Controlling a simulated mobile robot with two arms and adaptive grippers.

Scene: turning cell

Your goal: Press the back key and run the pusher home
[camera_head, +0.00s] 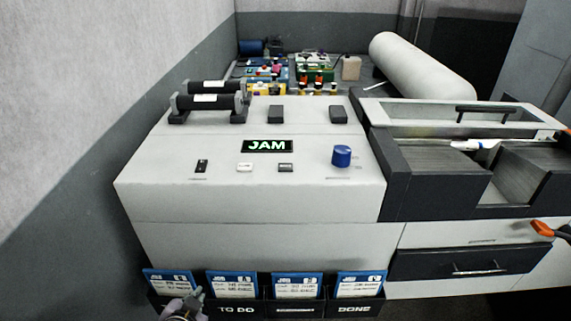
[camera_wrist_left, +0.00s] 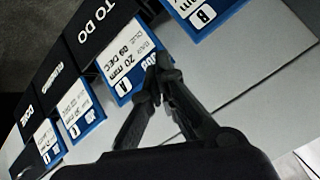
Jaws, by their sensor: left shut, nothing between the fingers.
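The machine's white console (camera_head: 250,205) carries a lit display (camera_head: 267,146) reading JAM. Below the display are a dark key (camera_head: 201,166), a white key (camera_head: 244,167) and a grey key (camera_head: 285,167), with a blue knob (camera_head: 342,156) to their right. Their markings are too small to read, so I cannot tell which is the back key. The pusher is not clearly identifiable. My left gripper (camera_head: 190,303) is low at the console's front, by the job cards. In the left wrist view the left gripper (camera_wrist_left: 163,66) is shut and empty, over a blue-edged card (camera_wrist_left: 125,60).
Card pockets (camera_head: 237,309) labelled TO DO and DONE line the front, holding blue-topped cards (camera_head: 297,285). Black rollers (camera_head: 208,98) stand at the back left. A dark trough (camera_head: 500,175) with a handled cover is at right. A white roll (camera_head: 420,68) lies behind.

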